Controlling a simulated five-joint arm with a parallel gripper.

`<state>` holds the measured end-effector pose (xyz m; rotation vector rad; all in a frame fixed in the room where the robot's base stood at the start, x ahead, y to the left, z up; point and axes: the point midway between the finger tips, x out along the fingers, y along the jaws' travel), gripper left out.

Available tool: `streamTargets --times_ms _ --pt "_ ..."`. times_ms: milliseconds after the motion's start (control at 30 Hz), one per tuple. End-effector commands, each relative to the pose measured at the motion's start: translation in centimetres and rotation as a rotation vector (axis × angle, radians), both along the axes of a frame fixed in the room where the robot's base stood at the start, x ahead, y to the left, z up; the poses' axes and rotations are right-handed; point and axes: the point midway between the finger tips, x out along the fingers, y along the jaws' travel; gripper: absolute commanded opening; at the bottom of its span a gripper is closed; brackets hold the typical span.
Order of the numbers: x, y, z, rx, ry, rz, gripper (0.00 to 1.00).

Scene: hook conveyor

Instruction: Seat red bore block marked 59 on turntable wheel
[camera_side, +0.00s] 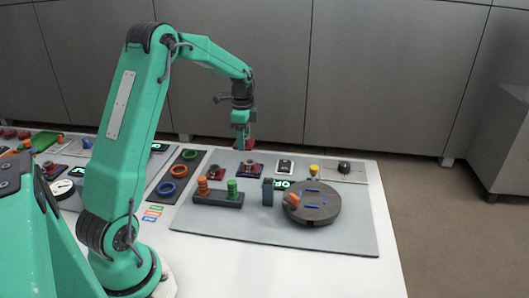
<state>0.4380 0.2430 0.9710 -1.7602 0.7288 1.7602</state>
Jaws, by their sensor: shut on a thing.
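My gripper (241,148) hangs at the end of my green arm, above the back part of the grey mat. It is shut on a small red block (249,144), partly hidden by the jaws. The marking on the block is too small to read. The turntable wheel (325,215) is a dark grey round disc on the right part of the mat. It has blue marks on its top and an orange piece (293,201) at its left side. My gripper is behind and to the left of the wheel, apart from it.
Dark red blocks on dark bases (250,169) stand below my gripper at the mat's back. A dark holder (217,198) with orange and green pieces and a grey post (267,192) stand left of the wheel. A yellow knob (314,170) stands behind it. The mat's front (280,236) is clear.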

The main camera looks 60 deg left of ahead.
Motion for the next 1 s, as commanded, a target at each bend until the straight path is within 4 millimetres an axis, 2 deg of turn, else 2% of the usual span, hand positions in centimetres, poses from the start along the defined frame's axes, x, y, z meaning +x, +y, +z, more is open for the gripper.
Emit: streamTargets --times_ms 167,267,467,633,800,1000 --pt "1.0 -1.7 0.0 0.001 -0.002 -0.004 0.22" --pt "1.9 -3.4 0.0 0.001 -0.002 -0.007 0.22" --pt "4.0 -8.7 -0.1 0.001 -0.002 -0.008 0.22" --pt "5.6 -14.2 -0.2 0.0 -0.001 -0.01 0.22" --pt "6.4 -19.4 -0.3 0.0 -0.001 -0.007 0.22" --pt "6.7 -23.7 -0.3 0.0 -0.001 -0.004 0.22"
